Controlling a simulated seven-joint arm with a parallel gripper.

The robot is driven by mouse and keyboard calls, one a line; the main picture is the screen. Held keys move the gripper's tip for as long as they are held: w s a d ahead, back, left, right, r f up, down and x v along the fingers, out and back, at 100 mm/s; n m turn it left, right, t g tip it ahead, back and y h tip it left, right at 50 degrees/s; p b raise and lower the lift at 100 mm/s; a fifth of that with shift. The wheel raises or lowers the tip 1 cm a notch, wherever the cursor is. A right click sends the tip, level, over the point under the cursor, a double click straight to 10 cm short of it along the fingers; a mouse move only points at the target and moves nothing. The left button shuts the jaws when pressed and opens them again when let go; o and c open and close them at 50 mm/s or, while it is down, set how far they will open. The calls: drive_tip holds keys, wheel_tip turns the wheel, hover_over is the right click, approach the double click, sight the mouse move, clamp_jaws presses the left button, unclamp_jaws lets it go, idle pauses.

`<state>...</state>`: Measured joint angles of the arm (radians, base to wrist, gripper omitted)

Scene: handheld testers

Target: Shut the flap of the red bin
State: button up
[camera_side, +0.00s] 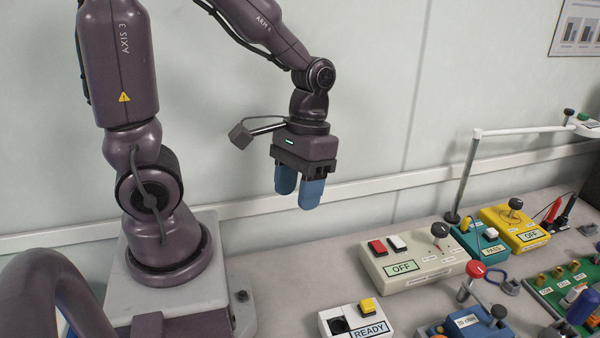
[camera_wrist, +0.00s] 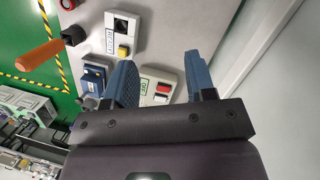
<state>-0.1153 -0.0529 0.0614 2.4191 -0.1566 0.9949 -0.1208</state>
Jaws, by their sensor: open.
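No red bin and no flap can be made out in either view. My gripper (camera_side: 298,192) hangs in the air above the back left of the bench, its two blue fingers pointing down. The fingers stand apart with nothing between them. In the wrist view my gripper (camera_wrist: 160,65) also shows a clear gap between the fingers. It touches nothing.
A white tester marked OFF (camera_side: 420,262) and a READY box (camera_side: 340,316) stand right of my arm. A yellow tester (camera_side: 515,232), a lamp (camera_side: 468,165) and a green board (camera_side: 562,292) stand farther right. An orange handle (camera_wrist: 40,55) shows in the wrist view.

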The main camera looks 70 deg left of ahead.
drive_tip(key=shift+w+r+m+t+y, duration=0.2)
drive_tip(key=shift+r+m+t+y, duration=0.2)
drive_tip(key=shift+r+m+t, duration=0.6)
drive_tip(key=shift+r, duration=0.2)
wheel_tip(320, 180, up, 10)
drive_tip(key=s+d+m+t+y, duration=0.1)
drive_tip(key=m+t, duration=0.1)
drive_tip(key=t, duration=0.3)
drive_tip(key=shift+s+d+f+m+t, duration=0.15)
drive_tip(key=shift+s+d+m+t, duration=0.05)
drive_tip(key=shift+m+t, duration=0.1)
idle(1.3)
